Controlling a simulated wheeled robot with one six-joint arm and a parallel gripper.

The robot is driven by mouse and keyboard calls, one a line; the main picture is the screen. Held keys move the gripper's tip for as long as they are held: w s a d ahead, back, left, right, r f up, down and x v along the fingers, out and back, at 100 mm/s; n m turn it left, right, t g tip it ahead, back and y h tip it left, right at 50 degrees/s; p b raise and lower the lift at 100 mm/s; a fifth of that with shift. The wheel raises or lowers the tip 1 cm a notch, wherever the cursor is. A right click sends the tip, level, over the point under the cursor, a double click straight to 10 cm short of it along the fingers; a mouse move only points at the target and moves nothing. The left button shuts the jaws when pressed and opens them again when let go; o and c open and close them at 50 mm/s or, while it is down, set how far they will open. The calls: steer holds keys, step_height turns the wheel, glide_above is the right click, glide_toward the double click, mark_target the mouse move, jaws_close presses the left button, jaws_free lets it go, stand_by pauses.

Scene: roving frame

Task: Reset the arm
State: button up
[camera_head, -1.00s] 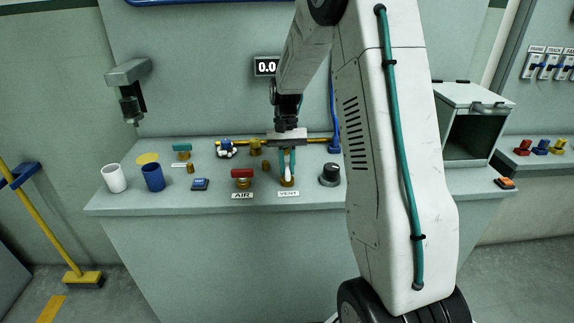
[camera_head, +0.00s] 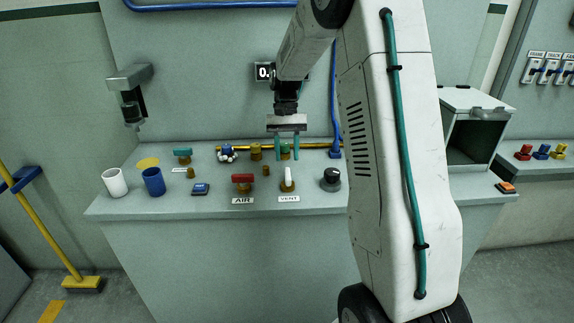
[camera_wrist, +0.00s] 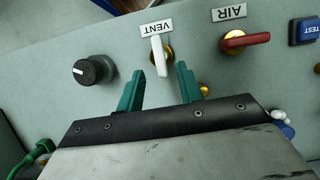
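My gripper (camera_head: 287,148) is above the bench, over the area behind the white VENT valve handle (camera_head: 288,178). Its two green fingers are apart with nothing between them. In the wrist view the open fingers (camera_wrist: 160,88) point toward the VENT handle (camera_wrist: 159,55), which is clear of both fingers. The red AIR handle (camera_head: 242,179) lies crosswise to the left of the VENT valve in the head view.
A white cup (camera_head: 115,183), a blue cup (camera_head: 153,181), a blue button box (camera_head: 200,189) and a black knob (camera_head: 331,178) stand on the bench (camera_head: 215,209). An open metal box (camera_head: 474,130) is at right. A broom (camera_head: 55,235) leans at left.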

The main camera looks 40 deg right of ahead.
steer(key=shift+v, duration=1.2)
steer(key=shift+f, duration=0.1)
steer(key=s, duration=0.1)
steer(key=s+a, duration=0.1)
steer(key=s+f, duration=0.1)
steer(key=shift+s+a+n, duration=0.15)
steer(key=shift+a+n, duration=0.1)
steer(key=shift+n, duration=0.05)
steer(key=s+a+r+n+t, duration=0.1)
steer(key=s+a+r+n, duration=0.1)
steer(key=s+a, duration=0.3)
steer(key=s+a+r+n+t+h, duration=0.1)
steer(key=s+a+r, duration=0.3)
steer(key=s, duration=0.9)
steer(key=s+a+r+n+t+h, duration=0.1)
steer(key=s+a+r+n+t, duration=0.2)
steer(key=s+a, duration=0.5)
steer(key=shift+s+r, duration=0.25)
steer(key=shift+s, duration=0.25)
steer(key=shift+a, duration=0.15)
